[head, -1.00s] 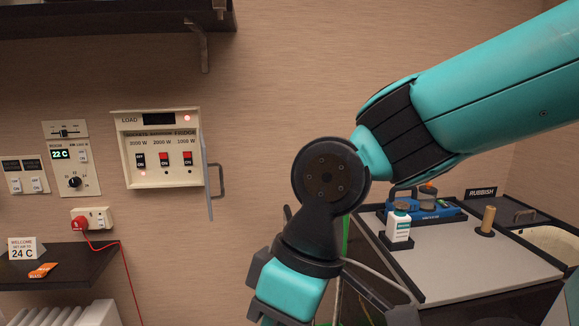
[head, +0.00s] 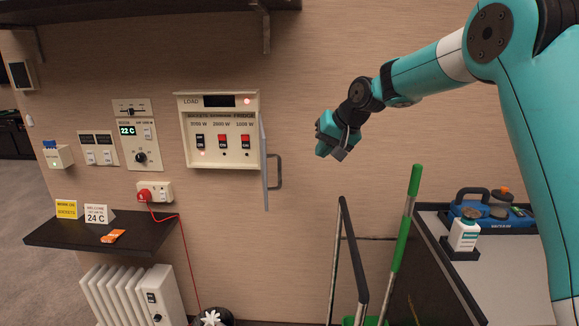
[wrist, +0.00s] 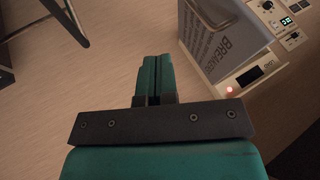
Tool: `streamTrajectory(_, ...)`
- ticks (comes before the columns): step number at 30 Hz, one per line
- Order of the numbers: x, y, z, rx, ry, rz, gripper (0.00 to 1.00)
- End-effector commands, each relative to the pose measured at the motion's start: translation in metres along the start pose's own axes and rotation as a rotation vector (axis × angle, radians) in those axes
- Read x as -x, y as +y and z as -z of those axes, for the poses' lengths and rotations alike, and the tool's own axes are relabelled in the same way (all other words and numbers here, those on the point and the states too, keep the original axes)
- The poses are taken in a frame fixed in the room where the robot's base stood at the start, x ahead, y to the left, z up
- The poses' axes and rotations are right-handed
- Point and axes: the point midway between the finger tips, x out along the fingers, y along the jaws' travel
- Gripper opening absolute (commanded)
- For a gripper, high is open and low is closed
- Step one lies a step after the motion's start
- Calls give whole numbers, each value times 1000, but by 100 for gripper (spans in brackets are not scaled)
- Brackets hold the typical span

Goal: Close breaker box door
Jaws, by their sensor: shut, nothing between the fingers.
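The cream breaker box (head: 221,165) is on the wall left of centre in the head view, its switches exposed. Its grey door (head: 264,165) stands open at the box's right edge, seen almost edge-on, with a dark handle (head: 279,172) on its right side. The wrist view shows the door's lettered face (wrist: 205,50) at upper right, beside the box's front (wrist: 250,76). My gripper (head: 321,150) is to the right of the door and handle, apart from them. In the wrist view its teal fingers (wrist: 151,66) are together with nothing between them.
A green-handled pole (head: 405,220) and a dark frame (head: 350,245) stand below right of my gripper. A counter with a white bottle (head: 464,235) is at right. A dark shelf (head: 75,236) and a white radiator (head: 130,295) are at lower left. The wall around my gripper is clear.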

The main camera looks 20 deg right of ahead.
Motion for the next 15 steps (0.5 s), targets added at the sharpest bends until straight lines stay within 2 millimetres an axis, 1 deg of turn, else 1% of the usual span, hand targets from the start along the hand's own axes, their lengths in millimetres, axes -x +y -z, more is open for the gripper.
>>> streamTrajectory(5,-25,-2,0,1,-6,0,0)
streamTrajectory(15,-96,-3,-1,3,-6,0,0)
